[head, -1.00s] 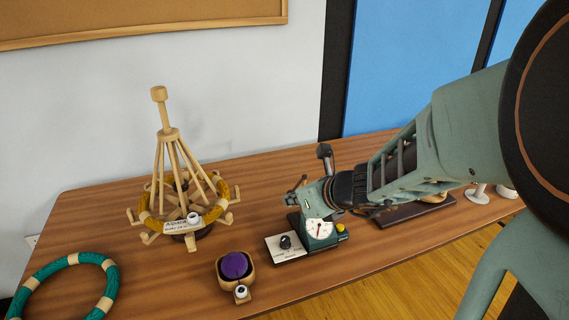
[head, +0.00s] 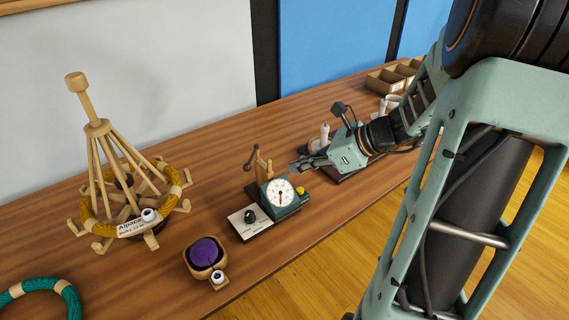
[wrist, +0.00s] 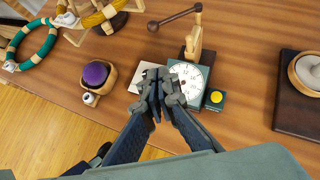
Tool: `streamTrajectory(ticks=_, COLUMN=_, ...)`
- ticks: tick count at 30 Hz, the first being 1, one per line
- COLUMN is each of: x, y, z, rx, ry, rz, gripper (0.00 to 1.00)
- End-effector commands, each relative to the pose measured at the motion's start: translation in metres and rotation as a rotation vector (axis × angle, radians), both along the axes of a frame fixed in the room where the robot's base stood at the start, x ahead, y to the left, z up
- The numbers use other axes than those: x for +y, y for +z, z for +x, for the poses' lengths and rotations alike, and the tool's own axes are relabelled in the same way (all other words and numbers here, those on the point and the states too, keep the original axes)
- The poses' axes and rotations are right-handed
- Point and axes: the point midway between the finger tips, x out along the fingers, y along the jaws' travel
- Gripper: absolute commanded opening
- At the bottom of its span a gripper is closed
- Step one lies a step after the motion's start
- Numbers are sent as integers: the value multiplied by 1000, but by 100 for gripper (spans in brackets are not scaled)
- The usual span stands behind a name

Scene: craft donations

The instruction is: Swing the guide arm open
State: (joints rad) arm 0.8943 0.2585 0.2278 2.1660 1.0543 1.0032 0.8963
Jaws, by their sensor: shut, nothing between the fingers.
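The dial device is a dark green box (head: 283,195) with a white dial and a yellow button, on the table. Behind the dial stands a wooden upright (head: 264,168). A dark rod with a round knob (head: 250,158) sticks out to the left at its top. It also shows in the wrist view (wrist: 175,17). I cannot tell for sure that this rod is the guide arm. My gripper (head: 295,167) is shut and empty, just right of the upright in the head view. In the wrist view its fingertips (wrist: 160,82) overlap the box's left edge; contact is not visible.
A white card (head: 249,222) with a black knob lies left of the dial. A wooden bowl (head: 220,268) with purple yarn and a wooden skein stand (head: 97,128) are further left. A dark board (wrist: 297,100) with a round dish lies to the right. Bare tabletop separates them.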

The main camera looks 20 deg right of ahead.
Motion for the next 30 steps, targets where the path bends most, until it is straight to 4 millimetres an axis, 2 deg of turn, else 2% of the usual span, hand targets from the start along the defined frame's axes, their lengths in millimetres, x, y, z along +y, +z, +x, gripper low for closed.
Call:
streamTrajectory(ticks=6, x=28, y=-32, z=23, rx=2, ry=2, rz=3, gripper=0)
streamTrajectory(ticks=12, x=52, y=-55, z=45, rx=2, ry=2, rz=2, gripper=0)
streamTrajectory(ticks=21, x=75, y=-45, z=67, rx=0, ry=-1, rz=-1, gripper=0)
streamTrajectory(ticks=30, x=77, y=-44, z=69, rx=1, ry=-1, rz=-1, gripper=0)
